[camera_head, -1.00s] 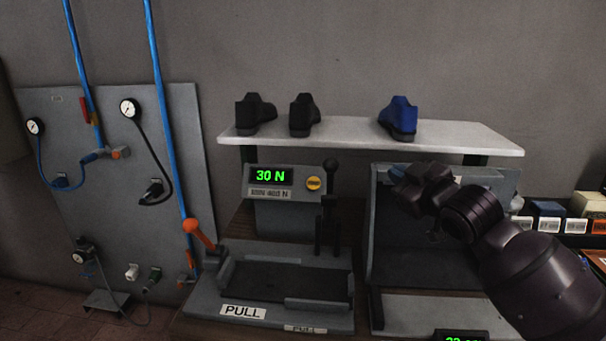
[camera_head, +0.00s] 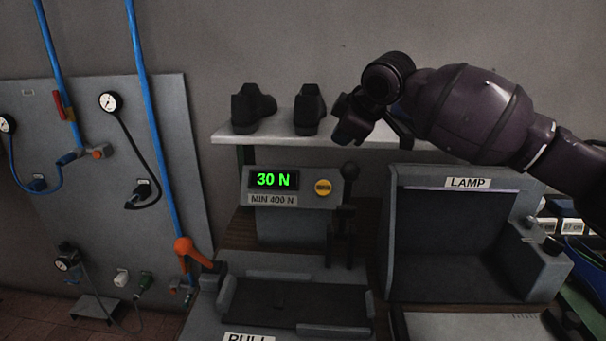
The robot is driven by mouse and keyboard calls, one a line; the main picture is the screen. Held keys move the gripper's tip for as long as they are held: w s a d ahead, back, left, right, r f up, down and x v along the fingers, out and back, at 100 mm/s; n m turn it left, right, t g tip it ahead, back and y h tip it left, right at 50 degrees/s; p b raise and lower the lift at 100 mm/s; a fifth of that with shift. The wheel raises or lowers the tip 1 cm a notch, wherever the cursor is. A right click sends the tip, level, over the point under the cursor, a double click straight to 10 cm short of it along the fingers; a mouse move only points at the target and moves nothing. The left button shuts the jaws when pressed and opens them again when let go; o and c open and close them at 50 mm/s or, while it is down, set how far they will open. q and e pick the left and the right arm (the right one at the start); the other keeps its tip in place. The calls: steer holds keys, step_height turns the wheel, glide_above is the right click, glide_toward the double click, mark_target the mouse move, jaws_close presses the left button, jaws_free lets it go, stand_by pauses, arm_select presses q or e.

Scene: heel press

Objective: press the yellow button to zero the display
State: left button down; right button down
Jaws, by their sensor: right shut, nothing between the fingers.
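The yellow button (camera_head: 323,188) is round and sits on the front of the grey display box, right of the screen. The display (camera_head: 274,180) reads "30 N" in green, above a label "MIN 400 N". My right gripper (camera_head: 345,136) is shut and empty. In the picture it shows above and slightly right of the button, in front of the shelf's right part, apart from the button. My left gripper is not in view.
A black-knobbed lever (camera_head: 347,208) stands just right of the button. An orange handle (camera_head: 192,250) is at the left of the press bed (camera_head: 290,302). A lamp box (camera_head: 467,184) is at right.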

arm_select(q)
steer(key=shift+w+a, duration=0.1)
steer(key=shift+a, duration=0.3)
arm_select(e)
steer(key=f+g, duration=0.1)
steer(key=s+f+n+g+h, duration=0.1)
steer(key=shift+s+d+f+g, duration=0.2)
steer(key=shift+s+f+g, duration=0.05)
steer(key=shift+g, duration=0.05)
steer(key=shift+f, duration=0.1)
steer(key=b, duration=0.1)
glide_toward(321, 190)
steer(key=x, duration=0.5)
steer(key=shift+f, duration=0.1)
steer(key=shift+w+a+f, duration=0.1)
steer(key=shift+a+f, duration=0.05)
steer(key=shift+f, duration=0.3)
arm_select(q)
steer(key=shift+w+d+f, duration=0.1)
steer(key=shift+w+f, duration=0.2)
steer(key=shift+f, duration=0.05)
